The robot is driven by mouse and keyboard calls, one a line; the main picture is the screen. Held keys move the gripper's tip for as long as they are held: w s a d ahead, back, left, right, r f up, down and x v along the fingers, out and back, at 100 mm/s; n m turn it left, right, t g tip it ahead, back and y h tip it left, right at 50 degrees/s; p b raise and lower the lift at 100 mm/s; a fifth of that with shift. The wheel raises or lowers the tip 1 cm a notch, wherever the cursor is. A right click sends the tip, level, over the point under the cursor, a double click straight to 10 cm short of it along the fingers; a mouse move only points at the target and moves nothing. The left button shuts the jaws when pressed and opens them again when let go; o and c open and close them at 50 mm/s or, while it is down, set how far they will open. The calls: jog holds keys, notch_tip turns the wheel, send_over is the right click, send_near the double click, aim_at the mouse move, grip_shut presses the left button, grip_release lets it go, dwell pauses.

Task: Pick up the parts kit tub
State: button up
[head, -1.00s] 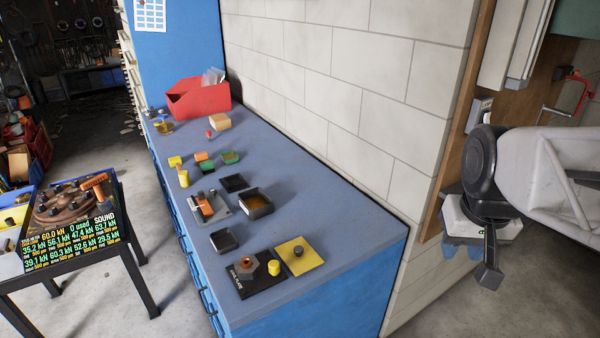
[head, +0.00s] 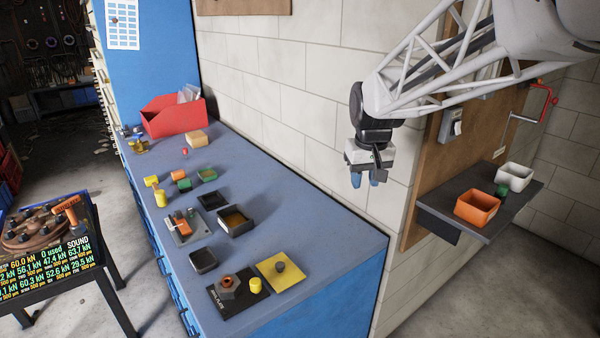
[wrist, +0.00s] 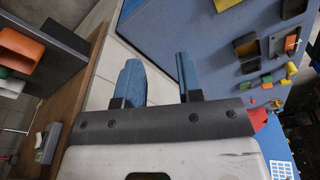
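Which container is the parts kit tub is not marked. A black open tub (head: 236,220) with brownish contents sits on the blue workbench (head: 330,235). An orange tub (head: 477,208) and a white tub (head: 514,177) stand on the dark wall shelf (head: 447,205) at the right. An orange tub also shows at the left edge of the wrist view (wrist: 20,46). My gripper (head: 366,180) hangs in the air between the bench and the shelf, fingers downward. In the wrist view its blue fingers (wrist: 158,70) are apart with nothing between them.
A small green item (head: 502,190) stands between the shelf tubs. The bench holds a red bin (head: 172,118), a shallow black tray (head: 203,260), a yellow plate (head: 278,269) and several small parts. A brown board and block wall stand behind. The bench's front right is clear.

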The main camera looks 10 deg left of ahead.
jog(key=w+a+f+n, duration=0.1)
jog(key=w+a+f, duration=0.3)
jog(key=w+a, duration=0.55)
jog(key=n+g, duration=0.2)
jog(key=n, duration=0.3)
send_near(246, 219)
jog(key=shift+s+a, duration=0.25)
jog(key=shift+f, duration=1.25)
jog(key=shift+f, duration=0.1)
jog(key=shift+w+d+f, duration=0.1)
jog(key=shift+f, duration=1.15)
jog(key=shift+w+d+f, duration=0.1)
jog(key=shift+f, duration=1.15)
